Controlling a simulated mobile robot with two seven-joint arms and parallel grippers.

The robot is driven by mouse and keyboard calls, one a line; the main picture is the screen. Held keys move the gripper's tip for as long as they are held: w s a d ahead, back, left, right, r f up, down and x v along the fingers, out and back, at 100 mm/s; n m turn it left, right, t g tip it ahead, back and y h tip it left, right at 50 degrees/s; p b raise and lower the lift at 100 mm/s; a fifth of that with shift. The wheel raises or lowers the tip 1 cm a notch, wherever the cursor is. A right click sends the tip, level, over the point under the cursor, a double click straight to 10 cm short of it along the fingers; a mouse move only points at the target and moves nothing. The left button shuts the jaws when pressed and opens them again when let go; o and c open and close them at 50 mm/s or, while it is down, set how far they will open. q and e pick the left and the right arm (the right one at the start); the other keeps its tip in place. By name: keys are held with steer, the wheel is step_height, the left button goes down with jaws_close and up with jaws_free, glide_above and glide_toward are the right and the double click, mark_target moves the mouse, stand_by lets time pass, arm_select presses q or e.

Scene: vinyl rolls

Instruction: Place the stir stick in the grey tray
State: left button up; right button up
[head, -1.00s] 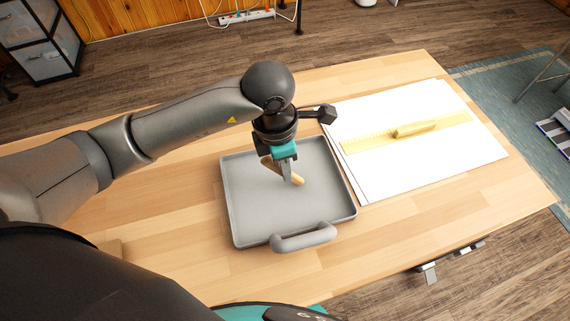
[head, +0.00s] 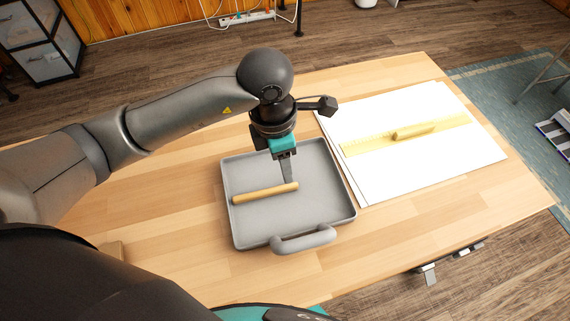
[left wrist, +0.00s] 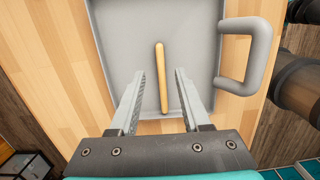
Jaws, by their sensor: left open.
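The stir stick (head: 265,193) is a plain tan wooden rod. It lies in the grey tray (head: 290,222), slanting slightly across its left and middle part. In the left wrist view the stick (left wrist: 161,75) shows along the tray floor (left wrist: 120,40), between the fingers as seen from above. My left gripper (head: 287,180) is over the tray near the stick's right end. It is open, with its fingers (left wrist: 158,88) spread to either side of the stick. Whether a finger touches the stick cannot be told. My right gripper is not in view.
White sheets (head: 430,165) lie to the right of the tray, with a yellow ruler (head: 365,143) and a wooden-looking handle (head: 413,131) on them. The tray's handle (head: 304,239) sticks out at the front. The wooden table (head: 400,235) is clear in front of the sheets.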

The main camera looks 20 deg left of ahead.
arm_select(q)
step_height(320, 180, up, 9)
steer(key=p, duration=0.1)
steer(key=shift+s+a+r, duration=0.2)
steer(key=shift+s+a, duration=0.05)
steer(key=shift+a, duration=0.2)
steer(key=shift+d, duration=0.1)
